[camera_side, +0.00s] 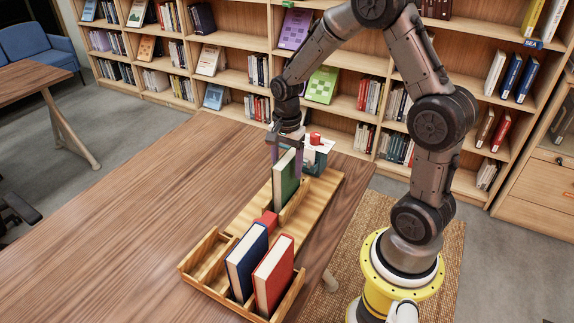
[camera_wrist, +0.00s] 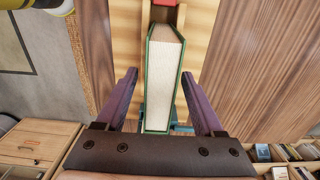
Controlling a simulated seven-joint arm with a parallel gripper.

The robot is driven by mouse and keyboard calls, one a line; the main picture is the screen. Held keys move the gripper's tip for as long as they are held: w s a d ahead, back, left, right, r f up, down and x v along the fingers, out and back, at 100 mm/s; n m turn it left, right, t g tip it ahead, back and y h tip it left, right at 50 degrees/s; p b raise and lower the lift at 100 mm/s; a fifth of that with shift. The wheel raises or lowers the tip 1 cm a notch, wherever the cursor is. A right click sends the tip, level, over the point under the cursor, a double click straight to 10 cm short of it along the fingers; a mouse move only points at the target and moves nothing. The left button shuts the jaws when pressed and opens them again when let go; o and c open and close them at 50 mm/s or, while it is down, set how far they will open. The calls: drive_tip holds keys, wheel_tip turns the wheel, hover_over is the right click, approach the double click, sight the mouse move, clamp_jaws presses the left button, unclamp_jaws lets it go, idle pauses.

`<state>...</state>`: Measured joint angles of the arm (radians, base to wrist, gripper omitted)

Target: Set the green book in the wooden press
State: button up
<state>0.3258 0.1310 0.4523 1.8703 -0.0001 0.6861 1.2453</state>
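The green book (camera_side: 285,180) stands upright over a light wooden board with low side rails, which looks like the wooden press (camera_side: 322,188). A red block (camera_side: 266,221) sits at the near end of the board. My gripper (camera_side: 286,163) is above the book, with its purple fingers on either side of it. In the wrist view the green book (camera_wrist: 164,80) shows its pale page edges between the fingers of my gripper (camera_wrist: 161,74), with gaps on both sides. The book's lower end is hidden, so I cannot tell if it rests on the board.
A wooden rack (camera_side: 206,258) at the board's near end holds a blue book (camera_side: 247,262) and a red book (camera_side: 273,275), both upright. A teal container (camera_side: 318,152) with a red-topped item stands behind the board. The table (camera_side: 130,200) is clear to the left.

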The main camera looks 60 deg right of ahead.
idle(0.3)
wheel_tip(320, 180, up, 14)
idle(0.5)
drive_tip(key=shift+f, duration=0.1)
drive_tip(key=s+a+r+n+t, duration=0.4)
drive_tip(key=s+a+r+n, duration=0.2)
drive_tip(key=s+a+r, duration=0.25)
drive_tip(key=s+a+f+n+t, duration=0.1)
drive_tip(key=s+a+f+n, duration=0.2)
drive_tip(key=s+n, duration=0.6)
drive_tip(key=f+n, duration=0.1)
drive_tip(key=n, duration=0.2)
drive_tip(key=shift+f+t, duration=0.3)
drive_tip(key=shift+f, duration=0.05)
